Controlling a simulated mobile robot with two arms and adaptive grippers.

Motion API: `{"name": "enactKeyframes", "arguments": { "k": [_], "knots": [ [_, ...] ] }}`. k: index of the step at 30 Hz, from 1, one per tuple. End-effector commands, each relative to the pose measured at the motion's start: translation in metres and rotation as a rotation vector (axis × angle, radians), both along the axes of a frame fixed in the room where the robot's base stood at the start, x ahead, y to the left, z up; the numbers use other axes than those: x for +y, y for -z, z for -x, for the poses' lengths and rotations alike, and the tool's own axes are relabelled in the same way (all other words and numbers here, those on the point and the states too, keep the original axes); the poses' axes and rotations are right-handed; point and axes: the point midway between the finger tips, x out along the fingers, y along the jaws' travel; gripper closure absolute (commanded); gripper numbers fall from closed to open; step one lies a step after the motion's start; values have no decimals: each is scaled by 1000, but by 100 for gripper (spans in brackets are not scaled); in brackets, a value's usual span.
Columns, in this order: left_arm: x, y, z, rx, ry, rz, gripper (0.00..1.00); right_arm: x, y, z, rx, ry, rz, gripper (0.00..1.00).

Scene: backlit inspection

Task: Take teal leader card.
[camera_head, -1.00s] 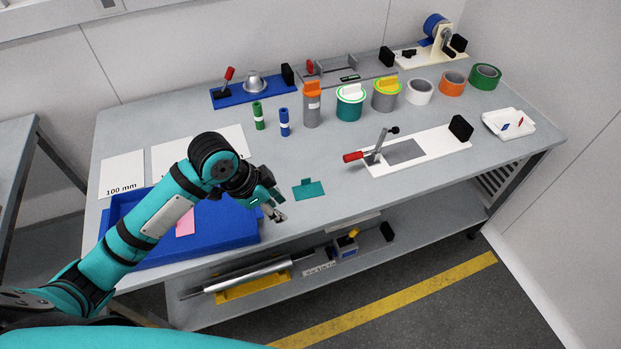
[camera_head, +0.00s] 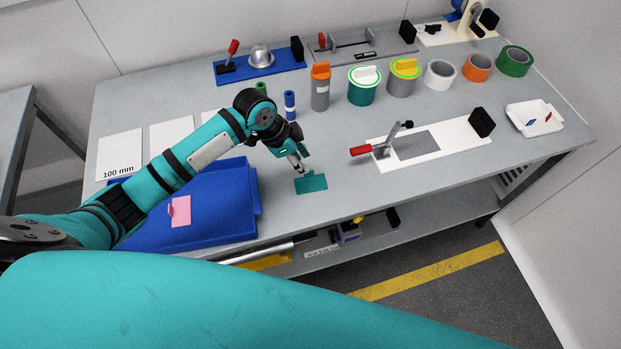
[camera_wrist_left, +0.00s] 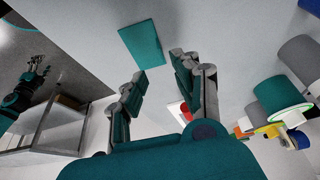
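The teal leader card (camera_head: 312,184) lies flat near the front edge of the grey table. My left gripper (camera_head: 301,171) is just above its back left part and hides some of it. In the left wrist view my left gripper (camera_wrist_left: 161,80) is open and empty, with the card (camera_wrist_left: 142,44) lying beyond its fingertips, slightly left of the gap between them. I see no clear contact. A dark and teal arm, apparently my right one, shows small at the left of the wrist view; its fingers are too unclear to judge.
A blue tray (camera_head: 243,225) with a pink card (camera_head: 180,211) sits left of the gripper. A white fixture (camera_head: 455,138) with a red-handled clamp (camera_head: 361,150) stands to the right. Tape rolls and capped containers line the back. The table around the teal card is clear.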

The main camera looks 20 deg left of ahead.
Motion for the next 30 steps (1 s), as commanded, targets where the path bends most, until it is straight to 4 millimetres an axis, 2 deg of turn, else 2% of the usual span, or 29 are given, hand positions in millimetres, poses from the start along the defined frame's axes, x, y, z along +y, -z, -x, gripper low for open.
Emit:
{"name": "enactKeyframes", "arguments": {
  "k": [1, 3, 6, 10, 15, 19, 24, 30],
  "knots": [
    [-2, 3, 0, 1, -1, 1, 69, 1, -2, -18, -27, 0, -3, 46],
    [-3, 7, -1, 1, -1, 1, 69, 3, -4, -34, -54, 0, -6, 46],
    [-4, 13, -2, 3, 0, 1, 69, 3, -8, -44, -67, 0, -7, 46],
    [-7, 31, -7, 5, -1, 1, 69, 2, -15, -36, -54, 0, -5, 46],
    [-13, 52, -11, 1, -1, 1, 69, 1, -17, -13, -18, 0, -1, 46],
    [-14, 58, -12, -1, 1, -2, 69, 0, -16, -5, -6, 1, 1, 46],
    [-14, 58, -12, -1, 1, -2, 69, 0, -16, -10, -13, 1, 0, 46],
    [-14, 57, -12, -1, 1, -1, 95, 0, -17, -21, -32, 1, -2, 46]
  ]
}}
